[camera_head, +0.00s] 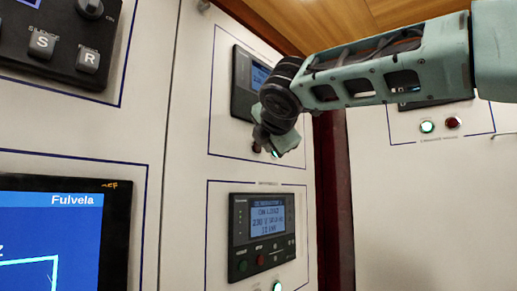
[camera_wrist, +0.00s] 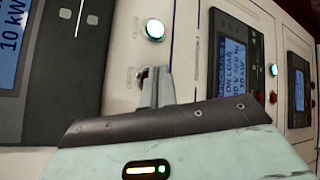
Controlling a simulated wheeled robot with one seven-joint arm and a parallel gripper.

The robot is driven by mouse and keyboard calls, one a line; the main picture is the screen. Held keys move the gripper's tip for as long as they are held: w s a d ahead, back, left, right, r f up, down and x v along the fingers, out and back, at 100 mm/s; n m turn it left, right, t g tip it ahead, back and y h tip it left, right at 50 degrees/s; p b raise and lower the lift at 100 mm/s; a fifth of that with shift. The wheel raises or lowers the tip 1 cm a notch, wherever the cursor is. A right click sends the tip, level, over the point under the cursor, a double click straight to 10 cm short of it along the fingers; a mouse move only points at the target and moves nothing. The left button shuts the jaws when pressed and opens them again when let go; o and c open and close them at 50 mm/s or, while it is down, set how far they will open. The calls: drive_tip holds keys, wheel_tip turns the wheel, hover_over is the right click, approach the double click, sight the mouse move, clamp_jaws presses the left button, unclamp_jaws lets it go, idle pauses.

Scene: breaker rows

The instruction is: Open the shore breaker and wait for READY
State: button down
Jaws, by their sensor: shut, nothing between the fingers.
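My gripper (camera_head: 273,142) is at the upper control panel (camera_head: 243,85) on the white wall in the head view. In the wrist view its fingers (camera_wrist: 148,82) are together and empty. Their tips are at a small dark red button (camera_wrist: 142,73) and partly cover it; I cannot tell whether they touch. A lit green button (camera_wrist: 154,29) is beside it. In the head view a dark red button (camera_head: 257,148) shows next to my gripper. The labels are too small to tell which panel is the shore breaker. I see no READY text.
Below is another panel with a display (camera_head: 268,221) reading ON LOAD and a lit green button (camera_head: 277,286). A large blue screen (camera_head: 70,240) and a switch box (camera_head: 60,45) are at left. A right wall carries green (camera_head: 427,126) and red (camera_head: 453,122) buttons.

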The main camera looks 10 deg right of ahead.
drive_tip(key=shift+w+a, duration=0.1)
drive_tip(key=shift+w, duration=0.05)
drive_tip(key=shift+w+a, duration=0.2)
drive_tip(key=shift+w, duration=0.05)
drive_tip(key=shift+w+a+p, duration=0.2)
drive_tip(key=shift+w+p, duration=0.1)
idle(1.0)
drive_tip(key=shift+s+d+b, duration=0.3)
drive_tip(key=shift+s+d, duration=0.15)
drive_tip(key=shift+s, duration=0.2)
idle(0.3)
drive_tip(key=shift+s+d+b, duration=0.35)
drive_tip(key=shift+s+d, duration=0.4)
drive_tip(key=shift+s, duration=0.3)
drive_tip(key=shift+s+d+b, duration=0.3)
drive_tip(key=shift+s+d, duration=0.45)
drive_tip(key=shift+s, duration=0.25)
